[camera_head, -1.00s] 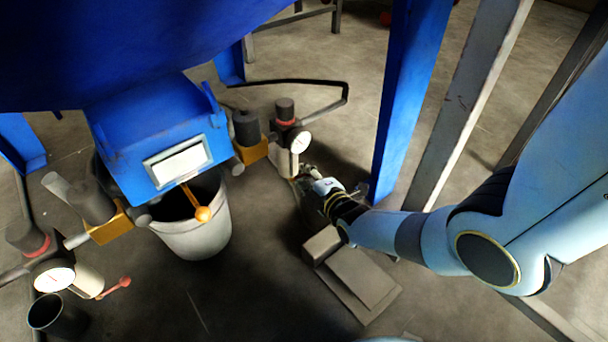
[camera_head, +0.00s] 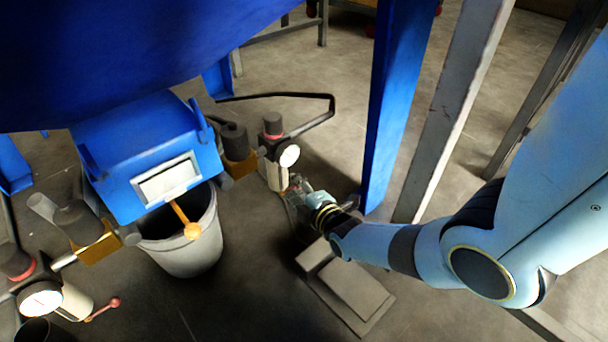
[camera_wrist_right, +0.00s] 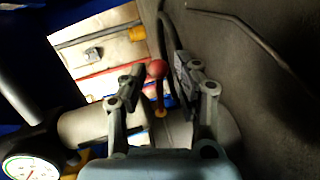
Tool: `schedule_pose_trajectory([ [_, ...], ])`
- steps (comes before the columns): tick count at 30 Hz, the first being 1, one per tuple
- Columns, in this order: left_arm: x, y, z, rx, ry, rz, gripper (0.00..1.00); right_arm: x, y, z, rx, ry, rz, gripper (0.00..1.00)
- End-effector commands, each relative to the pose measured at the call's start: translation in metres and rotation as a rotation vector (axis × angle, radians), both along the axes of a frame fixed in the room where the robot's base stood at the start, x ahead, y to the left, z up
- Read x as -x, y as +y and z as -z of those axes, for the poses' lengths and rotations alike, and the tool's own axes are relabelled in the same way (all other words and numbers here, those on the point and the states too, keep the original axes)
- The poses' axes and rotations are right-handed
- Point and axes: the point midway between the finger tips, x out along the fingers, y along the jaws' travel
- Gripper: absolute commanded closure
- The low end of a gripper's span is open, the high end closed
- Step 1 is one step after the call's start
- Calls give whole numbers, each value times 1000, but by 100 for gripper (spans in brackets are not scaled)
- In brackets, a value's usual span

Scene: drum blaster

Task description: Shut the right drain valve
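The right drain valve (camera_head: 273,165) is a grey cylinder fitting with a red-banded black cap and a white gauge, to the right of the blue box. My right gripper (camera_head: 297,185) is beside this valve. In the wrist view my right gripper (camera_wrist_right: 160,78) is open, one finger on each side of the knob, with gaps visible. In the head view the lever is hidden or too small to tell. My left gripper is not in view.
A grey bucket (camera_head: 190,255) stands under the blue box (camera_head: 145,150). The left valve's red lever (camera_head: 103,309) is at lower left. A flat grey block (camera_head: 352,280) lies below my right forearm. A blue post (camera_head: 395,100) rises behind my right wrist.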

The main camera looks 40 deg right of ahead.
Motion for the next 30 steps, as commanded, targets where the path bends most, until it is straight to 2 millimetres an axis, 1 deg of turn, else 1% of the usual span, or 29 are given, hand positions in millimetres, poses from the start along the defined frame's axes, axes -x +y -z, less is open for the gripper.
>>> schedule_pose_trajectory([
  [5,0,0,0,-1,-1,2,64,27,2,-5,0,2,0,69],
  [9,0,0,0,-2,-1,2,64,60,5,-12,-1,4,1,69],
  [15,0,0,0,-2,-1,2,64,96,9,-21,-1,3,1,69],
  [18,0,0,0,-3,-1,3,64,107,10,-24,-1,2,1,69],
  [21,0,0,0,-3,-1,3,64,112,10,-26,0,1,1,69],
  [29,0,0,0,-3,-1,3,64,113,11,-26,0,1,1,69],
  [30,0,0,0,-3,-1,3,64,113,11,-26,0,1,1,73],
])
